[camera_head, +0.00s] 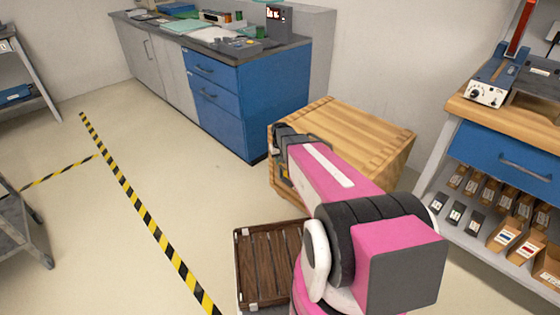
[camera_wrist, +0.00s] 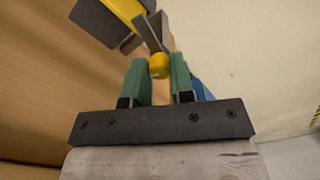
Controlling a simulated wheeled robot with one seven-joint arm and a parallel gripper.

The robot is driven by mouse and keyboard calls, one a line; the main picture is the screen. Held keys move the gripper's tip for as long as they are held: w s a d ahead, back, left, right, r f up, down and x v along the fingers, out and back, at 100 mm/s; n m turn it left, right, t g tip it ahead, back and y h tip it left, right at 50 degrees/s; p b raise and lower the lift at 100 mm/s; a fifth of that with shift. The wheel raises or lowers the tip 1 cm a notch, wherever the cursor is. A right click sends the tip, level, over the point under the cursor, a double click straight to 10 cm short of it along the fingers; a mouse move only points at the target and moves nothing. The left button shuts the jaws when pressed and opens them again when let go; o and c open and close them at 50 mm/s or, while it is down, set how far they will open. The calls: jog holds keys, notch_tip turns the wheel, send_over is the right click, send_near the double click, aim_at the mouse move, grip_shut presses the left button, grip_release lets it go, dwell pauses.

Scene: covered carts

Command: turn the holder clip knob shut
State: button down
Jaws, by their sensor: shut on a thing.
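In the wrist view, the yellow round knob (camera_wrist: 159,66) sits between the green fingers of my gripper (camera_wrist: 161,76), which are shut on it. A grey flat bar (camera_wrist: 149,33) runs up from the knob. Beyond it are a yellow part (camera_wrist: 126,9) and a dark block (camera_wrist: 98,22), which look like parts of the holder clip. How far the knob is turned cannot be told. In the head view, my gripper (camera_head: 283,153) is at the left side of a wooden box-like cart (camera_head: 372,130); my pink arm hides part of it, and the knob cannot be made out.
A blue and grey cabinet (camera_head: 223,97) stands behind, left of the wooden cart. A dark slatted crate (camera_head: 266,264) is low in front. A workbench (camera_head: 535,126) with shelves of small boxes is at right. Floor with striped tape (camera_head: 130,185) is open at left.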

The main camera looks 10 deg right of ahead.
jog(key=shift+n, duration=0.5)
jog(key=c, duration=1)
grip_release()
notch_tip(320, 180, up, 11)
jog(key=shift+f, duration=0.1)
jog(key=s+r, duration=0.1)
jog(key=s, duration=0.6)
jog(key=s+r+m, duration=0.1)
jog(key=s, duration=0.7)
jog(key=s+r+m, duration=0.1)
jog(key=s, duration=0.7)
jog(key=shift+a+r, duration=0.2)
jog(key=shift+a, duration=0.05)
